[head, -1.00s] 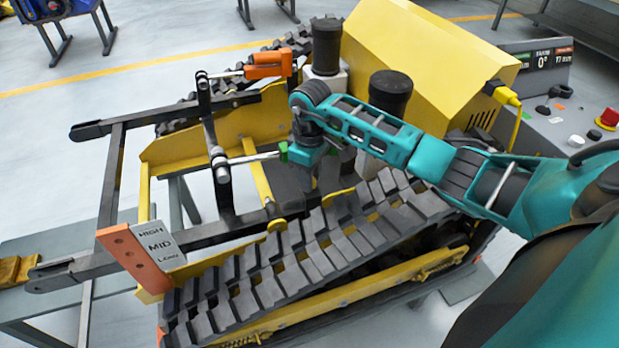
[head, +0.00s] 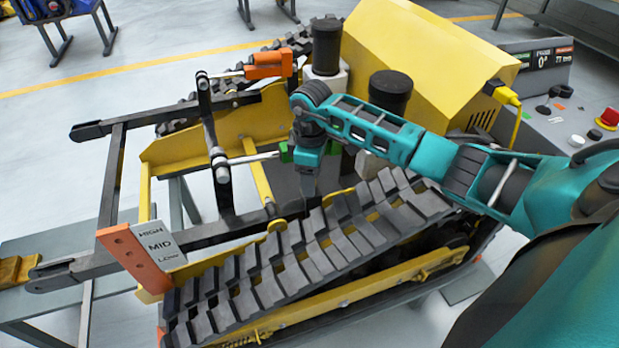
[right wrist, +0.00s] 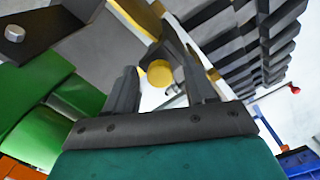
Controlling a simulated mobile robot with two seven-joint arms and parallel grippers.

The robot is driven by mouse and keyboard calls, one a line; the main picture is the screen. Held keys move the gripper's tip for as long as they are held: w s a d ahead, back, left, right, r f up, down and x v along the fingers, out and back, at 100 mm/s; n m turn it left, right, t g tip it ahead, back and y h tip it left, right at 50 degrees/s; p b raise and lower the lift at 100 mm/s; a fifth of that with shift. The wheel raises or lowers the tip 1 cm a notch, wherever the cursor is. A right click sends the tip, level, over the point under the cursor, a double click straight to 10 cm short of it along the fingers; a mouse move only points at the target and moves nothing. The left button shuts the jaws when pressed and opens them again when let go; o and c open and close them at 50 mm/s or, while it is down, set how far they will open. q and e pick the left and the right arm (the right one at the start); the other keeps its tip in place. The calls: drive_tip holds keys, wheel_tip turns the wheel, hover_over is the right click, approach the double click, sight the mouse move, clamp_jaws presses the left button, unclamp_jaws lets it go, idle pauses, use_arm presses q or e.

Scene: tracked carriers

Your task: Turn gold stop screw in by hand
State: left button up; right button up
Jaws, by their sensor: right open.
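A round gold knob, which looks like the gold stop screw (right wrist: 160,73), shows between the fingers of my open right gripper (right wrist: 160,62) in the right wrist view. The fingers stand on either side of it with gaps, and I see no contact. In the head view my right gripper (head: 308,203) points down over the middle of the tracked carrier (head: 290,262), beside the near track. A small yellow round part (head: 277,225) shows just left of it, but I cannot tell if this is the same screw. My left gripper is not in view.
The near track's dark pads run close beside my right gripper. A silver rod (head: 252,158) and a dark lift frame (head: 118,170) stand to its left. A HIGH/MID/LOW plate (head: 160,246) is at the front left. A yellow housing (head: 430,60) rises behind.

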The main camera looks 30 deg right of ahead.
drive_tip(key=shift+w+r+n, duration=0.15)
drive_tip(key=shift+n, duration=0.85)
drive_tip(key=n, duration=0.3)
drive_tip(key=shift+w+a, duration=0.1)
drive_tip(key=shift+a, duration=0.05)
drive_tip(key=shift+n, duration=0.8)
drive_tip(key=n+b, duration=0.1)
drive_tip(key=n, duration=0.5)
drive_tip(key=n+b, duration=0.1)
drive_tip(key=n, duration=0.2)
drive_tip(key=shift+n, duration=0.3)
drive_tip(key=n, duration=0.2)
drive_tip(key=n+b, duration=0.1)
drive_tip(key=shift+f+n, duration=0.2)
drive_tip(key=shift+n, duration=0.2)
drive_tip(key=n, duration=0.3)
drive_tip(key=shift+b, duration=0.4)
drive_tip(key=n, duration=0.3)
drive_tip(key=shift+r, duration=0.1)
